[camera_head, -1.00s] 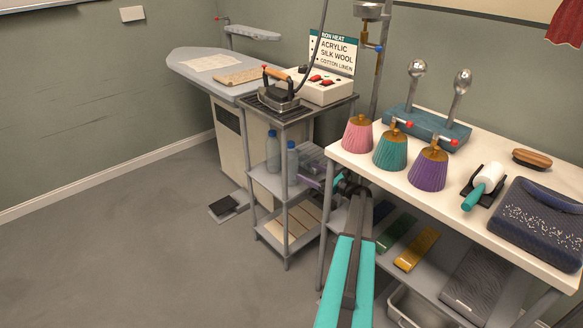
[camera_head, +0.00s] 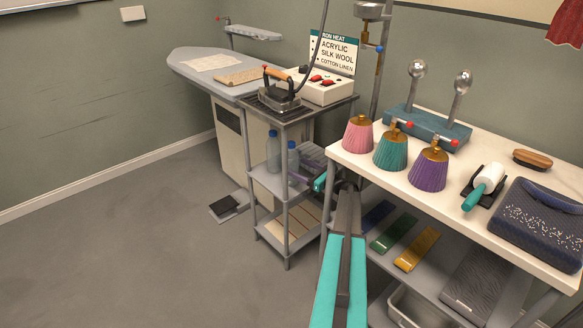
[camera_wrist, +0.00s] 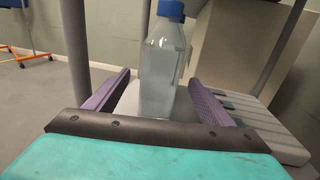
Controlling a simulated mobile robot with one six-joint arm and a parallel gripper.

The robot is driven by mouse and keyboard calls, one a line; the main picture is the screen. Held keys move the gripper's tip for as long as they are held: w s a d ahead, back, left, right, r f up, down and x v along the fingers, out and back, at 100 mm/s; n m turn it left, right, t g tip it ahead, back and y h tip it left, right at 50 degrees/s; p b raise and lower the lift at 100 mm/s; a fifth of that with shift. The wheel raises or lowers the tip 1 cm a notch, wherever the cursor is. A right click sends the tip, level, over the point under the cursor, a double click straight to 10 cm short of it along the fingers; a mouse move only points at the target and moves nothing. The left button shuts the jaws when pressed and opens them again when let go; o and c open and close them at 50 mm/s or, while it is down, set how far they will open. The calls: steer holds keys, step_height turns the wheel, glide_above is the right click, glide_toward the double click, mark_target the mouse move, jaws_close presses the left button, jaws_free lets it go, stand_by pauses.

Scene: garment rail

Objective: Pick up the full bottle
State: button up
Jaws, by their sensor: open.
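Two clear bottles with blue caps stand upright on the middle shelf of the grey cart: a rear-left bottle (camera_head: 273,152) and a front-right bottle (camera_head: 292,159). Their fill levels are too small to tell apart in the head view. My gripper (camera_head: 300,171) is level with that shelf, just right of the front-right bottle. In the wrist view, one upright blue-capped bottle (camera_wrist: 163,66) stands between the open purple fingers of my gripper (camera_wrist: 160,84), with a gap on each side. It looks filled with pale liquid; its cap top is cut off by the frame.
The cart (camera_head: 286,224) has thin corner posts around the shelf and an iron (camera_head: 279,95) on top. A white table (camera_head: 440,178) with coloured shades stands close on the right. Its lower shelf holds coloured strips (camera_head: 394,233).

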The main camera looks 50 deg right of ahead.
mark_target(297, 155)
steer(key=shift+w+a, duration=0.1)
steer(key=shift+w, duration=0.85)
steer(key=shift+r, duration=0.1)
steer(key=c, duration=1.7)
steer(key=shift+r, duration=0.15)
steer(key=shift+r, duration=4.85)
